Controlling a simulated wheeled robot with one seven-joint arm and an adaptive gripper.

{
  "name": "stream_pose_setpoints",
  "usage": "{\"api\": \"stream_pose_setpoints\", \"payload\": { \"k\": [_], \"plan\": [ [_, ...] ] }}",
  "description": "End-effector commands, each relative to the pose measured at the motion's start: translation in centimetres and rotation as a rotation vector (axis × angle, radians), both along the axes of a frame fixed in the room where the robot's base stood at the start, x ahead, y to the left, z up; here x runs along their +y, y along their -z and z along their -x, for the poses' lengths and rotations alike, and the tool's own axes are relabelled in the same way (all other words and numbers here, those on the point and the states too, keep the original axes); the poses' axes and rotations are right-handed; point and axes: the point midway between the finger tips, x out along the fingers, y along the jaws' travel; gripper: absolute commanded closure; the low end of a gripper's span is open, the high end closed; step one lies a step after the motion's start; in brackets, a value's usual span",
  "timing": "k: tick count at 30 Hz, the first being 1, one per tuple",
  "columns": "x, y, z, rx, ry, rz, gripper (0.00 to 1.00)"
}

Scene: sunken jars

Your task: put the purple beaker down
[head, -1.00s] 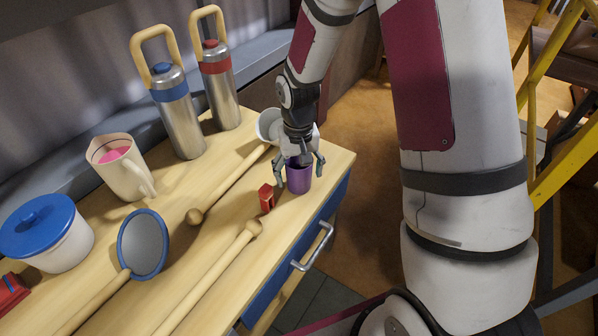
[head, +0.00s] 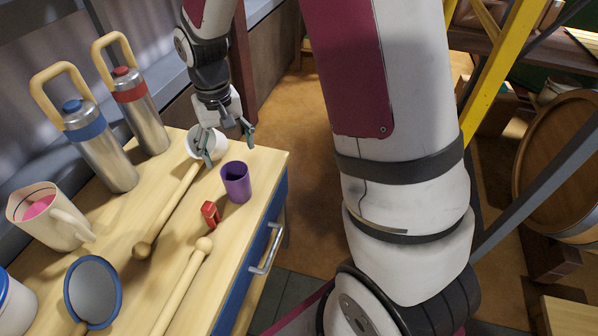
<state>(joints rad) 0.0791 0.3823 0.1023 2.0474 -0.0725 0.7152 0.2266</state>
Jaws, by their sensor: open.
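The purple beaker (head: 236,184) stands upright on the wooden tabletop (head: 262,160), near its right edge. Its open top faces up and looks empty. My gripper (head: 230,150) is open and empty. It hangs behind the beaker and above it in the picture, with its fingers spread and apart from the beaker.
A small red object (head: 210,214) and a wooden stick with a ball end (head: 203,245) lie close to the beaker. A white vessel (head: 197,143) is behind my gripper. Metal flasks (head: 103,158) and a pitcher (head: 42,212) stand left. A drawer handle (head: 268,248) juts from the front.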

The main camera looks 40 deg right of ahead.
Motion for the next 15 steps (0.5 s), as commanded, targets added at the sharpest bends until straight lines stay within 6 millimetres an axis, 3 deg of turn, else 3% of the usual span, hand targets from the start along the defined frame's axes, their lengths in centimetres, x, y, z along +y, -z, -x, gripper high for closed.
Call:
{"api": "stream_pose_setpoints", "payload": {
  "k": [5,9,15],
  "plan": [
    [-0.3,-4.1,2.7,-0.016,-0.016,0.015,0.26],
    [-0.6,-8.6,6.9,-0.031,-0.035,0.029,0.26],
    [-0.8,-13.3,13.9,-0.045,-0.059,0.039,0.26]
  ]
}}
